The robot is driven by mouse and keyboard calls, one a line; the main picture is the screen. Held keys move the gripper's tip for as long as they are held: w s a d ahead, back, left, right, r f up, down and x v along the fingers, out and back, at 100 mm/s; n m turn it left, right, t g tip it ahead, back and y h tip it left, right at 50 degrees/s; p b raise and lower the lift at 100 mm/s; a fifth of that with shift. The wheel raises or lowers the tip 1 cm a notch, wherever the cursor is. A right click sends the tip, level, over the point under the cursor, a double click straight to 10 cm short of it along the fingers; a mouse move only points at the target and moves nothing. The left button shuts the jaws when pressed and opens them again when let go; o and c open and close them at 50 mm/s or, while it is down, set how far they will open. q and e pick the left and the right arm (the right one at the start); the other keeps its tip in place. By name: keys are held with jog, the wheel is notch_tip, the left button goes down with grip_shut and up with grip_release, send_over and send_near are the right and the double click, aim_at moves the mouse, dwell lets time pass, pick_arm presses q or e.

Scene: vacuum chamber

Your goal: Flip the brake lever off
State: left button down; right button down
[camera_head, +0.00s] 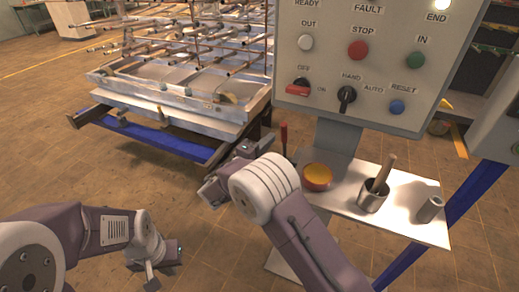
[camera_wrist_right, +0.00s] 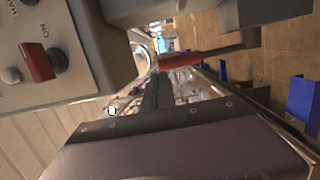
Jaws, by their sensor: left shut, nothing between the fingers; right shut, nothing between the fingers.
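The brake lever (camera_head: 284,139) has a red handle on a dark rod and stands upright beside the control panel's post in the head view. In the right wrist view the lever's red handle (camera_wrist_right: 182,60) lies sideways across the picture, just beyond my fingertips. My right gripper (camera_head: 264,142) is shut and empty, just left of the lever; its dark fingers (camera_wrist_right: 154,88) show in the wrist view. I cannot tell whether they touch the handle. My left gripper (camera_head: 151,275) is shut and empty, low over the floor, far from the lever.
The grey control panel (camera_head: 330,70) hangs above, with a red OFF/ON switch (camera_head: 298,89). A shelf (camera_head: 405,222) below carries a red-yellow button (camera_head: 317,176), a cup (camera_head: 372,198) and a small metal cylinder (camera_head: 430,209). A rack carriage (camera_head: 180,85) stands behind.

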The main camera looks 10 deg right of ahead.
aim_at(282, 127)
jog(key=x, duration=0.5)
jog(key=shift+w+d, duration=0.1)
jog(key=shift+d, duration=0.05)
jog(key=shift+g+y, duration=0.6)
jog(key=w+d, duration=0.1)
jog(key=w, duration=0.1)
jog(key=w+d+r+p, duration=0.1)
jog(key=w+d, duration=0.1)
jog(key=shift+w+d+r, duration=0.1)
jog(key=shift+w+r, duration=0.05)
jog(key=shift+w, duration=0.1)
jog(key=shift+w+r, duration=0.15)
jog(key=shift+r, duration=0.3)
